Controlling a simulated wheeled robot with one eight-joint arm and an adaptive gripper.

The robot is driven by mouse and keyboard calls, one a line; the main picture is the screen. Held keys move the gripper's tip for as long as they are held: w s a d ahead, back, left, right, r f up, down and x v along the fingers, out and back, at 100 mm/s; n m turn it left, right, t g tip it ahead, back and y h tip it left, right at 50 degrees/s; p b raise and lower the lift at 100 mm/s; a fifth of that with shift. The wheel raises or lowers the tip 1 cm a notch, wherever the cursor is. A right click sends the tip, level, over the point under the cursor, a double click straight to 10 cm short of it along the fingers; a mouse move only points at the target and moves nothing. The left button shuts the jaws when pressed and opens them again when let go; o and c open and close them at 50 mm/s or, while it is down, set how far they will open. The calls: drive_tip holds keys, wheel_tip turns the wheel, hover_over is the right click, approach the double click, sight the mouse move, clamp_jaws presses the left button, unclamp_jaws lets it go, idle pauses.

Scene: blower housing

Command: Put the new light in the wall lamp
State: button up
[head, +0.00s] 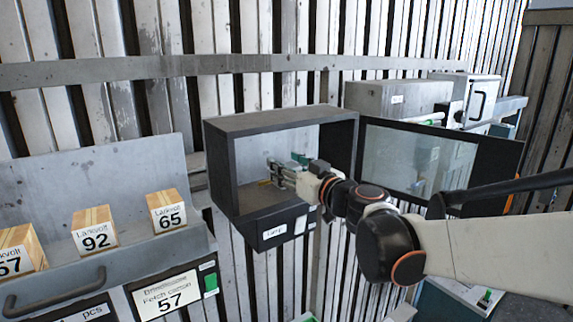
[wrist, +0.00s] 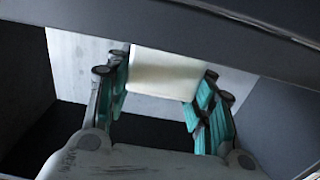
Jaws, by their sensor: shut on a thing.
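The wall lamp (head: 230,125) is a dark grey open-fronted box on the slatted wall, with a small label below its opening. Its glazed door (head: 415,160) stands swung open to the right. My gripper (head: 287,172) reaches into the box from the right. In the wrist view, its teal-padded fingers (wrist: 163,82) are shut on a pale, whitish block, the light (wrist: 165,70). The light sits between the fingertips, in front of the pale back of the box. In the head view I cannot make out the light clearly. Whether it touches the back is unclear.
A grey shelf (head: 95,165) at left holds several numbered wooden blocks (head: 95,228), with labelled drawers and a handle below. Grey cabinets (head: 400,97) stand behind the open door. In the wrist view, the box's dark edge (wrist: 200,22) crosses close above the fingers.

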drive_tip(key=shift+f, duration=0.15)
drive_tip(key=o, duration=1.1)
